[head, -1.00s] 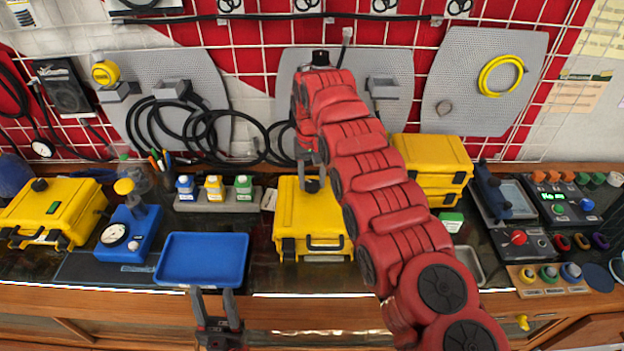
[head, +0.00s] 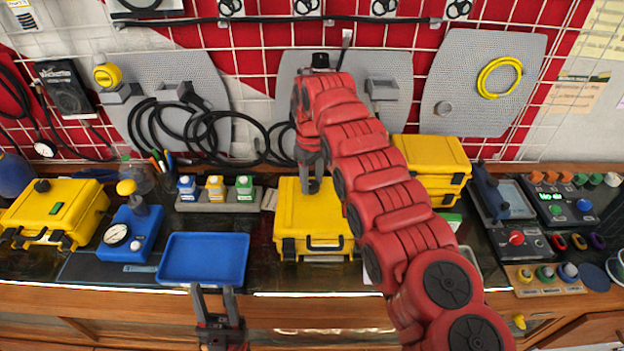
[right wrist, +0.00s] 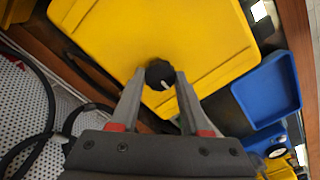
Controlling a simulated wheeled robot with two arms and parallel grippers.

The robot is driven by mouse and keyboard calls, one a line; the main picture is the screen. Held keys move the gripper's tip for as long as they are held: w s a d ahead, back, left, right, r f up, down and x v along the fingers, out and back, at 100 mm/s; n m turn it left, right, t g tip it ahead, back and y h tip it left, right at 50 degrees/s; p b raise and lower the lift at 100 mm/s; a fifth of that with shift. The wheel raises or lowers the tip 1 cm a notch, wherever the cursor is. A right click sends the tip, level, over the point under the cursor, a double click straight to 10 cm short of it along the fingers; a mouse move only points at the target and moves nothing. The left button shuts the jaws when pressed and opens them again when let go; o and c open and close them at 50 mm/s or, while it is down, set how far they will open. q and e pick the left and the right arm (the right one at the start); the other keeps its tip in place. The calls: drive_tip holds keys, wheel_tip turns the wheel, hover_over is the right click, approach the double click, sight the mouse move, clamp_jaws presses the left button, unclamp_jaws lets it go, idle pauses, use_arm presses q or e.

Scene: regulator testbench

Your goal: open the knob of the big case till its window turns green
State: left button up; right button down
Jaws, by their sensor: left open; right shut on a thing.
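A yellow case (head: 292,222) stands in the middle of the bench, lid shut, handle to the front. My right gripper (head: 311,188) comes down over its lid. In the right wrist view, the gripper (right wrist: 160,80) is shut on the case's black knob (right wrist: 159,73), which carries a white mark. No window shows on this case; part of its lid is hidden by my right arm. Another yellow case (head: 80,200) at the left has a black knob and a small green window (head: 55,208). My left gripper (head: 212,290) is open and empty in front of the blue tray.
The blue tray (head: 203,281) lies left of the middle case. A blue gauge device (head: 140,232), a rack of small bottles (head: 217,200) and stacked yellow cases (head: 430,155) stand around. Control boxes (head: 562,205) fill the right side. A mesh wall rises behind.

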sight(312, 184)
idle(0.5)
drive_tip(key=shift+c, duration=1.9)
unclamp_jaws()
drive_tip(key=shift+r, duration=0.6)
wheel_tip(312, 184, up, 16)
drive_tip(key=p, duration=1.5)
drive_tip(key=shift+r, duration=0.15)
